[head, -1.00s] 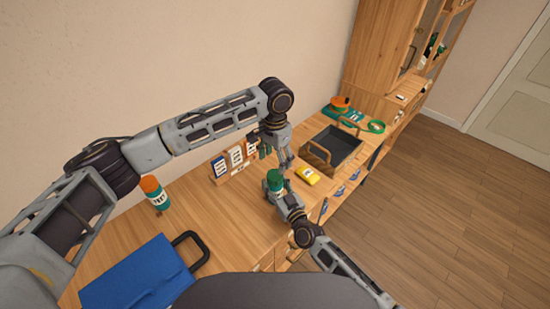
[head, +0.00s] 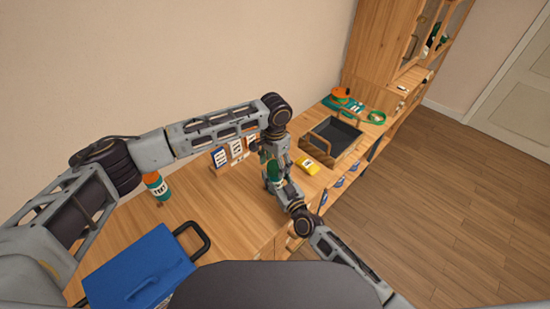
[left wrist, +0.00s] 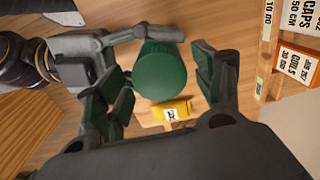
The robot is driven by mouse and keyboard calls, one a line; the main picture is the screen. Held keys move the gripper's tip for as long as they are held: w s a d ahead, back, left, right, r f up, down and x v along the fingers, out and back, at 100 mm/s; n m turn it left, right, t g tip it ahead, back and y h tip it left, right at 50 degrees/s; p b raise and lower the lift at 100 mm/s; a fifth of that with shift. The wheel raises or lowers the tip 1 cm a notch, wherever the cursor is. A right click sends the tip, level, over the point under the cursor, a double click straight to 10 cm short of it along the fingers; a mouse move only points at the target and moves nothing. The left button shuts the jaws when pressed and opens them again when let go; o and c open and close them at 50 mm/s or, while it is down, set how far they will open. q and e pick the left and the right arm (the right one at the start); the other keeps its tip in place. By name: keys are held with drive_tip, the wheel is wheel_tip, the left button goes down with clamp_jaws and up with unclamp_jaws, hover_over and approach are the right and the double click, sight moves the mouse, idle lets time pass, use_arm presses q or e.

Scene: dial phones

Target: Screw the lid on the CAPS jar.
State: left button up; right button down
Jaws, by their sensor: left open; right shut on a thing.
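A jar with a round green lid (head: 272,170) on top is between my two grippers over the table; in the left wrist view the lid (left wrist: 162,72) is seen from above. The jar body is mostly hidden, and I cannot read its label or tell how far the lid is threaded. My right gripper (head: 273,184), coming from below in the head view, is shut on the jar; it also shows in the left wrist view (left wrist: 138,55). My left gripper (left wrist: 160,85) is open above the jar, its fingers on either side of the lid, with gaps visible.
A yellow box (head: 307,164) lies beside the jar. A rack of labelled cards (head: 230,154) stands behind, one reading CAPS (left wrist: 304,14). A dark tray (head: 333,134) is further right. An orange-lidded bottle (head: 157,187) and a blue case (head: 138,270) are at left.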

use_arm(q)
drive_tip(key=shift+f, duration=0.3)
drive_tip(key=c, duration=1.1)
drive_tip(key=o, duration=1.2)
drive_tip(key=shift+o, duration=0.2)
wheel_tip(320, 180, up, 12)
